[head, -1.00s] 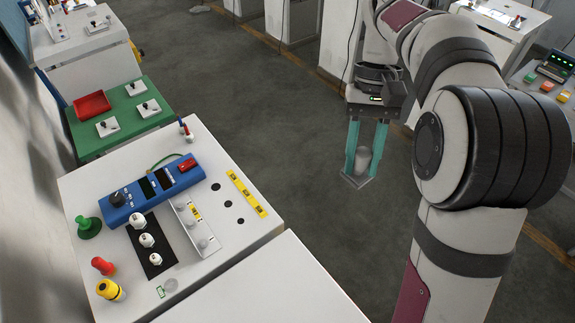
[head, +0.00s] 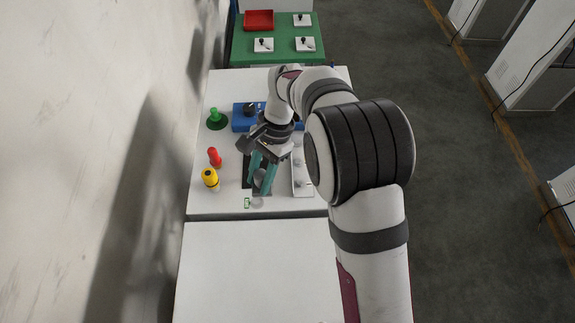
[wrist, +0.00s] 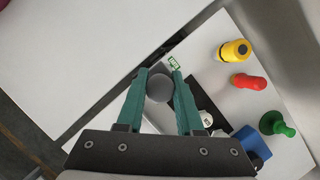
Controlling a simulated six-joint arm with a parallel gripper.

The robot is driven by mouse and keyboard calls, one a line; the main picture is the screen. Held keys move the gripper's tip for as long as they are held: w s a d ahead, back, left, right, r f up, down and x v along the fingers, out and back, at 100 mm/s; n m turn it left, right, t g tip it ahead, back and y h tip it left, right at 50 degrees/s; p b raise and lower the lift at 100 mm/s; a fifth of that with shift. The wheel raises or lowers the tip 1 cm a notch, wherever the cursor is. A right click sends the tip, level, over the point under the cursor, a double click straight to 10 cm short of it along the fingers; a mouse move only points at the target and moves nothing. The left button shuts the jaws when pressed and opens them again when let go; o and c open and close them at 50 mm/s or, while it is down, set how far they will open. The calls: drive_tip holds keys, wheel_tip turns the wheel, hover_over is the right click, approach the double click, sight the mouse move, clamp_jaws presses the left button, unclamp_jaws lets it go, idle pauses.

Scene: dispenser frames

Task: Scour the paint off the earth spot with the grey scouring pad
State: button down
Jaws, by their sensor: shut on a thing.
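My gripper (head: 263,175) is shut on the grey scouring pad (wrist: 159,88), which has a round grey grip between the teal fingers. In the head view the held pad (head: 260,181) is over the near part of the white bench top, close to the earth spot. The earth spot (head: 257,203) is a pale grey round patch beside a small green-outlined label (head: 247,203). The label also shows in the wrist view (wrist: 173,63), just beyond the pad. The pad's underside is hidden, and I cannot tell whether it touches the bench.
Left of my gripper stand a yellow plug (head: 210,179), a red plug (head: 214,157) and a green knob (head: 216,120). A blue meter (head: 243,119) lies behind. A white strip (head: 302,182) with knobs is on the right. The near white top (head: 255,270) is clear.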

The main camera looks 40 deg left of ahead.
drive_tip(key=shift+f, duration=3.5)
drive_tip(key=shift+a+f, duration=0.1)
drive_tip(key=shift+f, duration=0.25)
drive_tip(key=shift+s+a, duration=1.35)
drive_tip(key=shift+s, duration=0.1)
drive_tip(key=w+d, duration=0.3)
drive_tip(key=shift+r, duration=4)
